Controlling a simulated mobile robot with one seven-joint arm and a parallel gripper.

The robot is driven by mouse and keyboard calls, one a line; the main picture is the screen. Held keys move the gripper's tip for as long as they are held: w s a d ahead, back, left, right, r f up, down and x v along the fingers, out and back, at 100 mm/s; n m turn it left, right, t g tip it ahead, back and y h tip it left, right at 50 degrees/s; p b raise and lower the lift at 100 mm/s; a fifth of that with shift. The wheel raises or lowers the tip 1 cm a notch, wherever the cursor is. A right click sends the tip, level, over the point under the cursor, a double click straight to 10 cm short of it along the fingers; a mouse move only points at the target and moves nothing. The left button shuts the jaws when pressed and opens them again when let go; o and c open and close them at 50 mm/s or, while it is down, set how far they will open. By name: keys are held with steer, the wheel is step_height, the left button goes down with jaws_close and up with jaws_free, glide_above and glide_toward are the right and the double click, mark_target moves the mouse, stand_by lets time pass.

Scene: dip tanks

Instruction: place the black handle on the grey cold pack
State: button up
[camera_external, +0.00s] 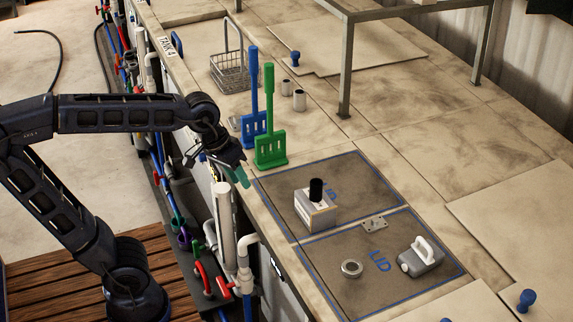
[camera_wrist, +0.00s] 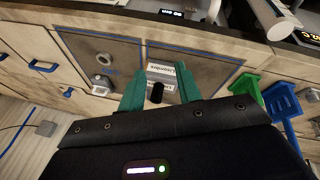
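The black handle (camera_external: 316,190) is a short dark cylinder standing upright on a white labelled box (camera_external: 315,212) inside the upper blue-outlined square. In the wrist view the black handle (camera_wrist: 157,92) shows between my fingertips, with the box (camera_wrist: 162,74) behind it. My gripper (camera_external: 240,175) is open and empty, in the air to the left of the box; its teal fingers also show in the wrist view (camera_wrist: 160,82). A grey body with a white loop on top (camera_external: 420,258) lies in the lower square; I cannot tell for sure that it is the cold pack.
A metal ring (camera_external: 351,269) and a small grey plate with holes (camera_external: 375,223) lie near the box. Green (camera_external: 270,148) and blue (camera_external: 249,128) paddles stand left of the squares. A wire basket (camera_external: 229,72) and a metal frame (camera_external: 346,70) stand farther back.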

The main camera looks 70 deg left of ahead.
steer(key=s+a+f+m+y, duration=0.1)
steer(key=s+a+f+m, duration=0.2)
steer(key=s, duration=0.7)
step_height(320, 180, down, 2)
steer(key=shift+f+m+t+y, duration=0.2)
steer(key=shift+m+t+y, duration=0.1)
steer(key=shift+m+y, duration=0.15)
steer(key=shift+d, duration=0.1)
